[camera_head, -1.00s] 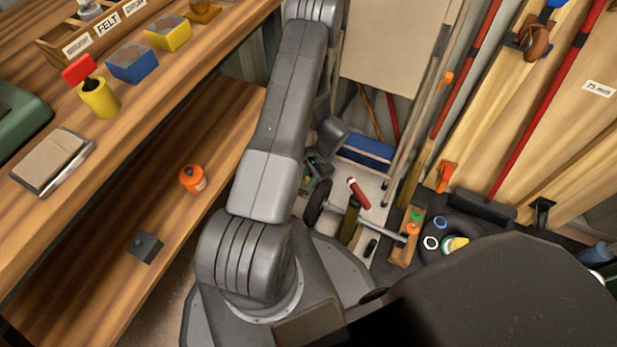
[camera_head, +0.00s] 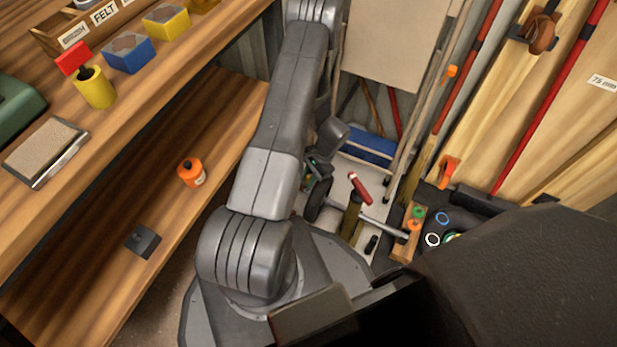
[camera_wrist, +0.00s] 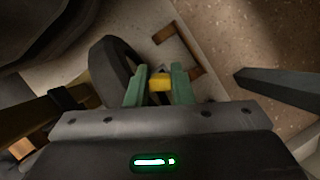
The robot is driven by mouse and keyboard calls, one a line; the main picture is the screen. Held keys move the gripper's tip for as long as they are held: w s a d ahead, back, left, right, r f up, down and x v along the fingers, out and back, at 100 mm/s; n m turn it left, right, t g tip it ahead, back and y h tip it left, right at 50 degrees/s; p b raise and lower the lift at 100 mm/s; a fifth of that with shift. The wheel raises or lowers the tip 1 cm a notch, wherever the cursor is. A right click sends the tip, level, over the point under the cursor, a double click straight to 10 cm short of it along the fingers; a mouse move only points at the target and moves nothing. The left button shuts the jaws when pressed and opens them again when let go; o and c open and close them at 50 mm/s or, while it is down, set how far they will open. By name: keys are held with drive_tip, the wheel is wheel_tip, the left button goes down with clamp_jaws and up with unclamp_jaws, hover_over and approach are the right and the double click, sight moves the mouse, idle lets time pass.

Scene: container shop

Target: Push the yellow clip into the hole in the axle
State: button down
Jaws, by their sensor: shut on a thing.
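My gripper (camera_wrist: 159,92) shows its two green fingers in the wrist view, shut on the small yellow clip (camera_wrist: 160,85). A dark wheel (camera_wrist: 110,66) stands just beyond the left finger. In the head view the wheel (camera_head: 317,199) sits at the left end of the thin grey axle (camera_head: 377,222), low on the floor beside my arm. My gripper (camera_head: 309,174) is partly hidden behind my arm there, close to the wheel. The clip cannot be made out in the head view. The axle hole is not visible, so I cannot tell whether the clip touches it.
A red-handled tool (camera_head: 359,188) lies near the axle. A wooden block (camera_head: 403,248) with orange and green pieces stands near its right end. A shelf (camera_head: 215,130) holds an orange pot (camera_head: 191,172) at left. Boards (camera_head: 540,110) and poles lean at right.

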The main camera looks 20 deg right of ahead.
drive_tip(key=shift+a+f+b, duration=0.15)
drive_tip(key=shift+f+b, duration=1.6)
drive_tip(key=shift+b, duration=0.2)
idle(2.5)
drive_tip(key=shift+f, duration=0.25)
drive_tip(key=shift+w+a+f+b, duration=0.1)
drive_tip(key=shift+f+b, duration=0.95)
drive_tip(key=shift+f, duration=0.4)
idle(1.8)
